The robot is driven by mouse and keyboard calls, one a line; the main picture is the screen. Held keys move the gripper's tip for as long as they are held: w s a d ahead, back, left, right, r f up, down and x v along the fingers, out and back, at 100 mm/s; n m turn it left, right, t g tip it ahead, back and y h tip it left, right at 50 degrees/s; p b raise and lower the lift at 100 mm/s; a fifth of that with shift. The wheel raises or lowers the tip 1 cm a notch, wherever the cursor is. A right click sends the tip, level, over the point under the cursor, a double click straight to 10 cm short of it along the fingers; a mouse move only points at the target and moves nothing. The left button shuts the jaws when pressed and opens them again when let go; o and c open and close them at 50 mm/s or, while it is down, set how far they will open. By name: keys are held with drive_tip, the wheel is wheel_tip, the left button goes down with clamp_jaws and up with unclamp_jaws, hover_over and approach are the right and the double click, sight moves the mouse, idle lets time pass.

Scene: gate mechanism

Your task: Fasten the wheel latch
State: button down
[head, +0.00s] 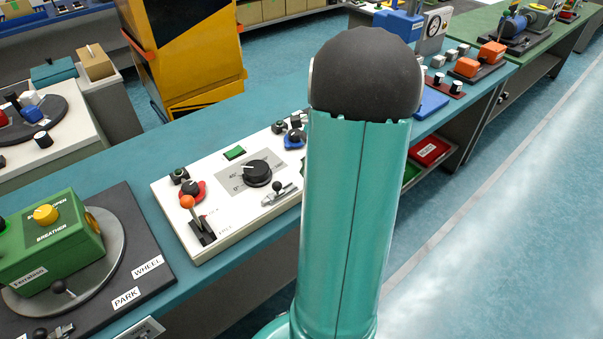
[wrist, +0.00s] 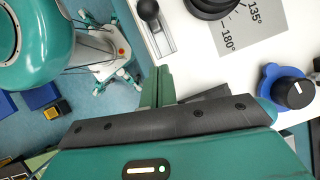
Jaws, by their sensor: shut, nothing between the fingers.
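A small metal slide latch with a black ball knob (head: 278,189) sits on the white panel, just right of the black round dial (head: 257,173) with degree marks. In the wrist view the latch (wrist: 161,38) is at the top, its knob towards the picture's upper edge, and the dial (wrist: 212,6) is to its right. My gripper (wrist: 158,86) is shut and empty, with its fingers just below the latch plate in that view. I cannot tell whether they touch the panel. In the head view my teal arm hides the gripper.
The white panel (head: 218,239) also carries an orange-knobbed lever (head: 188,203) and a blue-based knob (head: 295,137), which is at the right in the wrist view (wrist: 289,91). A turntable (head: 113,262) beside WHEEL and PARK labels, with another latch (head: 55,332), stands at left.

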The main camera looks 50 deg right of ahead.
drive_tip(key=v, duration=0.7)
drive_tip(key=shift+r, duration=0.45)
